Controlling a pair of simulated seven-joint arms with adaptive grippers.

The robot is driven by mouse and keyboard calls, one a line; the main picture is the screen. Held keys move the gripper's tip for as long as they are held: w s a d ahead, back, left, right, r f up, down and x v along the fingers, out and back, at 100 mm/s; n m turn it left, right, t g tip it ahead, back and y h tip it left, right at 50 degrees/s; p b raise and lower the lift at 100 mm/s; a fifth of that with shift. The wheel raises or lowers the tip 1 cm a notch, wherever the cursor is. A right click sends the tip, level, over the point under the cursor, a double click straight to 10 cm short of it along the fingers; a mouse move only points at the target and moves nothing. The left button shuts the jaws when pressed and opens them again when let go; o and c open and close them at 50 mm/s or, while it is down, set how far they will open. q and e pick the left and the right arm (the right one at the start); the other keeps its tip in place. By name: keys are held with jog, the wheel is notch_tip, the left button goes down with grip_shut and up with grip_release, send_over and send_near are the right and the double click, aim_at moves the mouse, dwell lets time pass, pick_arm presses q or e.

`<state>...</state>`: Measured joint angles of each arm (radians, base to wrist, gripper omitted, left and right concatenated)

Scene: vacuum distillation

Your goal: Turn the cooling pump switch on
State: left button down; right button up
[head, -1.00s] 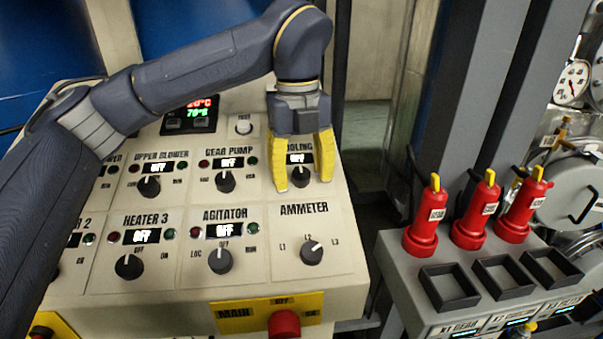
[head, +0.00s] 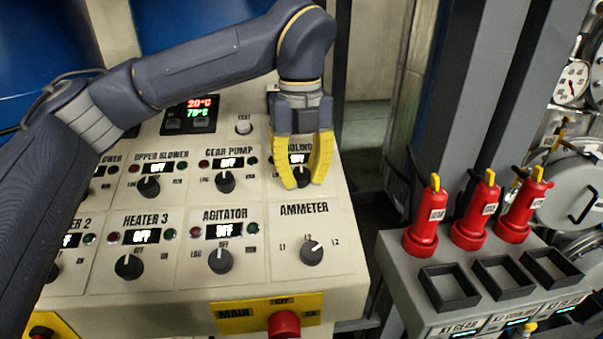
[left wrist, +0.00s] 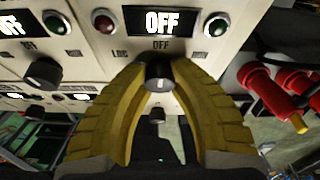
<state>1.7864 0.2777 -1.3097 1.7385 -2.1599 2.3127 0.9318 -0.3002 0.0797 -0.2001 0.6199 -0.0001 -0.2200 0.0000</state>
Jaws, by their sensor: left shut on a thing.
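The cooling pump switch is a black rotary knob (left wrist: 159,73) with a white pointer mark, at the upper right of the beige panel in the head view. My left gripper (head: 303,184) is at this knob, its yellow fingers shut on either side of it. In the left wrist view the fingertips touch the knob's sides. The display (left wrist: 163,20) above the knob reads OFF, with a red lamp (left wrist: 103,21) on its left and a green lamp (left wrist: 216,25) on its right. The fingers partly cover the cooling label in the head view. My right gripper is not in view.
Neighbouring knobs are close by: gear pump (head: 225,181) to the left, ammeter (head: 312,252) below. A red main switch (head: 284,324) is at the panel's bottom edge. Red plugs (head: 425,222) stand on a grey box at right.

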pick_arm(q)
jog(key=m+y, duration=0.2)
jog(key=m, duration=0.3)
jog(key=shift+m, duration=0.3)
jog(key=m+y, duration=0.1)
jog(key=m, duration=0.1)
jog(key=m+t, duration=0.1)
jog(key=m, duration=0.1)
jog(key=shift+f+m+y, duration=0.1)
jog(key=shift+m+y, duration=0.2)
jog(key=shift+y, duration=0.1)
jog(key=shift+m, duration=0.3)
jog(key=c, duration=1.1)
grip_release()
jog(key=shift+o, duration=0.3)
jog(key=v, duration=1.2)
jog(key=shift+s, duration=0.25)
